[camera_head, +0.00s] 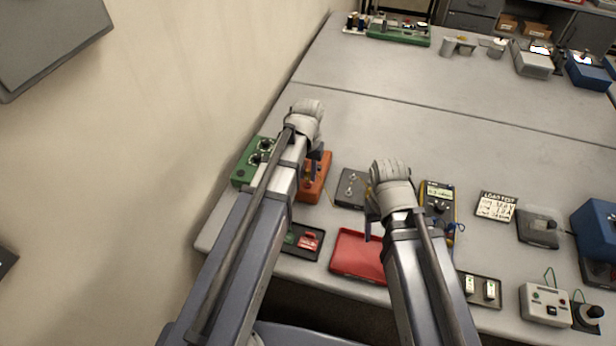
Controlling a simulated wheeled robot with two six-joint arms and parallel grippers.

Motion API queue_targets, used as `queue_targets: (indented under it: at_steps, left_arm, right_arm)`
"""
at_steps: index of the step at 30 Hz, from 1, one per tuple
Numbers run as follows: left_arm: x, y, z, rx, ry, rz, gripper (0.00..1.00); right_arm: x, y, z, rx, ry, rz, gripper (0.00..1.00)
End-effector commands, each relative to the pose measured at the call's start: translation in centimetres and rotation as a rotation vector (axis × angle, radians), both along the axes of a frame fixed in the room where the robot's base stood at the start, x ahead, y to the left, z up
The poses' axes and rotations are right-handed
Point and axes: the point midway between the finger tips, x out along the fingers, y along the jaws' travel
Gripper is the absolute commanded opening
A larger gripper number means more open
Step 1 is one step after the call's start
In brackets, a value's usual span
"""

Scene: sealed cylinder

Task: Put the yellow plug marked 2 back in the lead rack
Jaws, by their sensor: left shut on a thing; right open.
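My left gripper (314,156) is over the orange block (317,184) with upright posts, left of the table's middle. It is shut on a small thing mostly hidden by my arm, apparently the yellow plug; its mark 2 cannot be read. A thin yellow line shows beside the orange block. I cannot tell whether this block is the lead rack, or whether the plug touches it. My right gripper (371,217) is open and appears empty, above the far edge of the red tray (352,257).
A green box with dials (246,170) stands left of the orange block. A dark plate (351,188) lies between my grippers. A yellow meter (438,198) is close right of my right arm. A dark tray with a red piece (304,241) lies nearer.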

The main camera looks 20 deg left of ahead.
Motion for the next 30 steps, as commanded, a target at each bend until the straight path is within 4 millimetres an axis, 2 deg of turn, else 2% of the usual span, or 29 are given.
queue_targets:
  at_steps: [30]
  left_arm:
    - [0.0, 0.0, 4.0, 0.0, 0.0, 0.0, 0.0]
  right_arm:
    - [0.0, 0.0, 4.0, 0.0, 0.0, 0.0, 0.62]
